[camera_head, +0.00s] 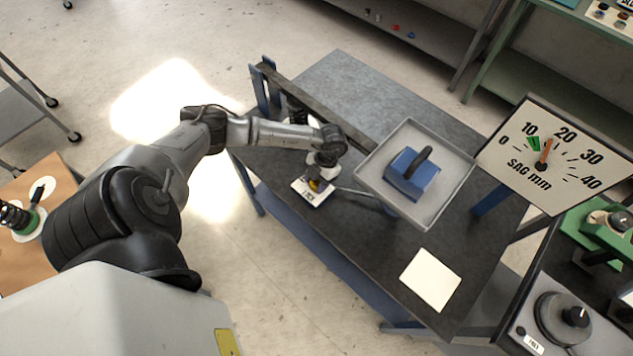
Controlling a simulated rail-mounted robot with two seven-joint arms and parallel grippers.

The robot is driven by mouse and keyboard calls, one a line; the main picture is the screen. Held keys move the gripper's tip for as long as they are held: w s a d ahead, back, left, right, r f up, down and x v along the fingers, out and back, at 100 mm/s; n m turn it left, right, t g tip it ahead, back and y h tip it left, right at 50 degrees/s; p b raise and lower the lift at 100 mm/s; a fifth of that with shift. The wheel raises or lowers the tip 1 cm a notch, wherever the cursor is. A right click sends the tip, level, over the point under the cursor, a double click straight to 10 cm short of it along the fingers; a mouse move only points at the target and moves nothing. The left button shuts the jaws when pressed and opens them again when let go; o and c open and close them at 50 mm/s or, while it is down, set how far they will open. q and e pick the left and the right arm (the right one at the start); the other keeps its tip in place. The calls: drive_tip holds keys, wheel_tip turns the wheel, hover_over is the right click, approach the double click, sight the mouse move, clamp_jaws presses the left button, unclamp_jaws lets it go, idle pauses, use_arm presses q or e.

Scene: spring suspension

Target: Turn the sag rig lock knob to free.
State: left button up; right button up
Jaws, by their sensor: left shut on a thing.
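My left gripper (318,179) reaches down to the front edge of the dark bench and is shut on the lock knob (314,185), of which only a little yellow shows. A small white label plate (309,194) with dark print lies under the knob; its words are too small to read, and the knob's setting is hidden by the gripper. The sag gauge (515,176) stands at the right with its orange pointer between 10 and 20, to the right of a green mark. My right gripper is not in view.
A grey tray (371,181) holding a blue block (411,176) with a black handle sits right of the gripper. A blank white card (430,280) lies on the bench (372,262). Another dial (561,318) is at lower right.

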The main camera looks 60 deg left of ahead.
use_arm(q)
drive_tip(key=shift+m+y, duration=0.3)
drive_tip(key=shift+m, duration=0.5)
drive_tip(key=o, duration=0.9)
